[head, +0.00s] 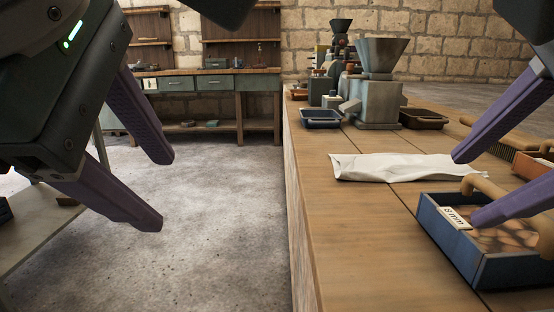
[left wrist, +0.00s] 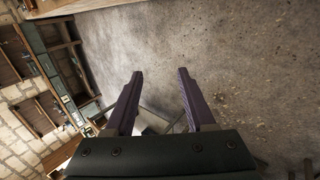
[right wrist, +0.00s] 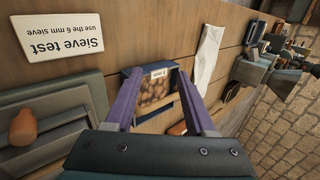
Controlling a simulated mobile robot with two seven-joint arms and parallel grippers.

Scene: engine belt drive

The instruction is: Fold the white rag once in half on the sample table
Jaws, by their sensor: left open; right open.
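The white rag (head: 405,166) lies as a long, flat, slightly wrinkled strip across the wooden sample table (head: 345,240). It also shows in the right wrist view (right wrist: 208,58), beyond the blue tray. My right gripper (head: 465,190) is open and empty, above the right part of the table, nearer to me than the rag; its fingers overlap the blue tray in the head view. In the right wrist view its fingers (right wrist: 160,105) stand apart. My left gripper (head: 168,190) is open and empty over the floor, left of the table and well away from the rag.
A blue tray (head: 450,245) labelled 8 mm holds brown lumps, near the rag. A brush (head: 500,148) lies to the right. A small dark tray (head: 321,119), a grey hopper machine (head: 378,100) and a brown tray (head: 424,119) stand behind the rag. A "Sieve test" sign (right wrist: 58,45) lies on the table.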

